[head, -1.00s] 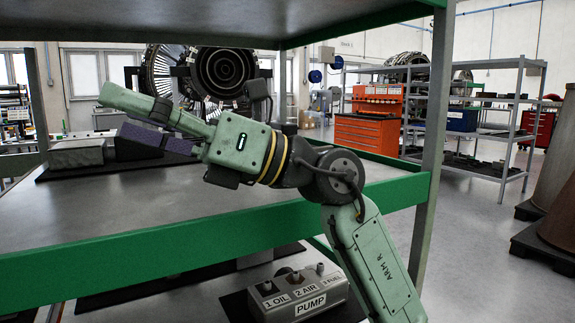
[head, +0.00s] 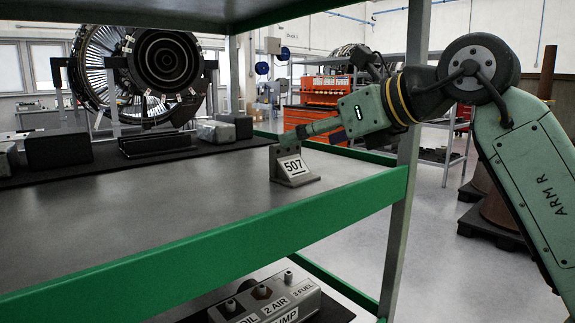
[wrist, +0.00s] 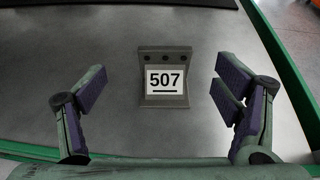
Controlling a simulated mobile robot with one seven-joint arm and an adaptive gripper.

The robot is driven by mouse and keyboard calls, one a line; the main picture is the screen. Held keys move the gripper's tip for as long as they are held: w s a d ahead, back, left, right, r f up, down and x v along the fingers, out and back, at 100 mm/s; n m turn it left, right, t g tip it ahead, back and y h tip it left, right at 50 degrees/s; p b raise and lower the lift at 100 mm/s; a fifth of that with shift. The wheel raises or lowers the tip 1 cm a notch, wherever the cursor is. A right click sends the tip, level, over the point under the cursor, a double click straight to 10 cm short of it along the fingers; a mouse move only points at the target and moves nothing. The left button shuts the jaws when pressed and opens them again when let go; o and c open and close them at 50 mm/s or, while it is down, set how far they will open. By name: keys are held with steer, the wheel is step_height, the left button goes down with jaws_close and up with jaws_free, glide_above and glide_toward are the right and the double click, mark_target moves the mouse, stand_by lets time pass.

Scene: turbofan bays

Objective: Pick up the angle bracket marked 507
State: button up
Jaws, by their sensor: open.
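The angle bracket marked 507 (head: 291,166) stands on the grey shelf near its right end in the head view. It is a grey L-shaped piece with a white 507 label. In the wrist view the bracket (wrist: 164,77) lies ahead, between the lines of the two fingers, with a row of holes along its top edge. My gripper (wrist: 157,92) is open and empty, its purple pads wide apart on either side of the bracket and not touching it. In the head view my gripper (head: 318,131) is just behind and right of the bracket's top.
The green front rail (head: 220,237) and a grey post (head: 412,150) edge the shelf. Dark and grey blocks (head: 60,150) stand on a dark mat at the back left. A pump unit (head: 265,300) sits below. The shelf's middle is clear.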

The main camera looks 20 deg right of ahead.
mark_target(295, 162)
steer(key=x, duration=0.2)
steer(key=p+x, duration=0.1)
steer(key=x, duration=0.5)
steer(key=shift+w+d+r+p, duration=0.15)
steer(key=shift+d+p, duration=0.15)
steer(key=shift+d, duration=0.05)
steer(key=shift+c, duration=0.5)
steer(key=c, duration=1.3)
steer(key=shift+r, duration=0.1)
